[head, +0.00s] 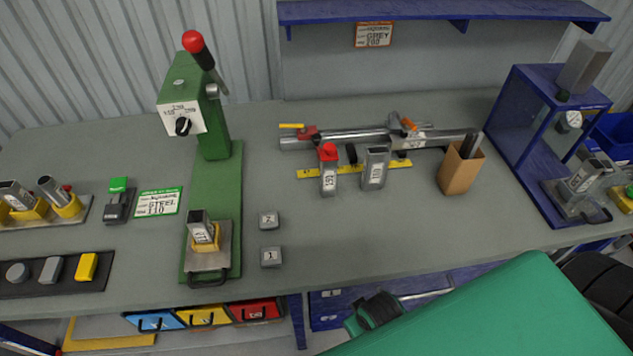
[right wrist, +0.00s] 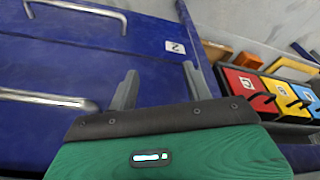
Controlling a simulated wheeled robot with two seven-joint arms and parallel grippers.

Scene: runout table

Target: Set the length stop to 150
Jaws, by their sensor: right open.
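A metal rail (head: 350,137) lies at the back of the grey table, with a yellow scale strip (head: 309,173) in front of it. A red clamp with a yellow lever (head: 292,126) sits at the rail's left end. A carriage with an orange lever (head: 409,124) sits farther right. Which part is the length stop, and its setting, I cannot read. A red-topped grey block (head: 328,178) and a plain grey block (head: 376,168) stand over the strip, partly hiding it. My right gripper (right wrist: 163,75) is open and empty, low before blue drawers. My left gripper is out of view.
A cardboard box (head: 458,172) stands near the rail's right end. A green press (head: 216,180) stands left, and a blue frame (head: 530,130) right. Blue drawers (right wrist: 70,60) with handles lie below the tabletop. The front middle of the table (head: 370,235) is clear.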

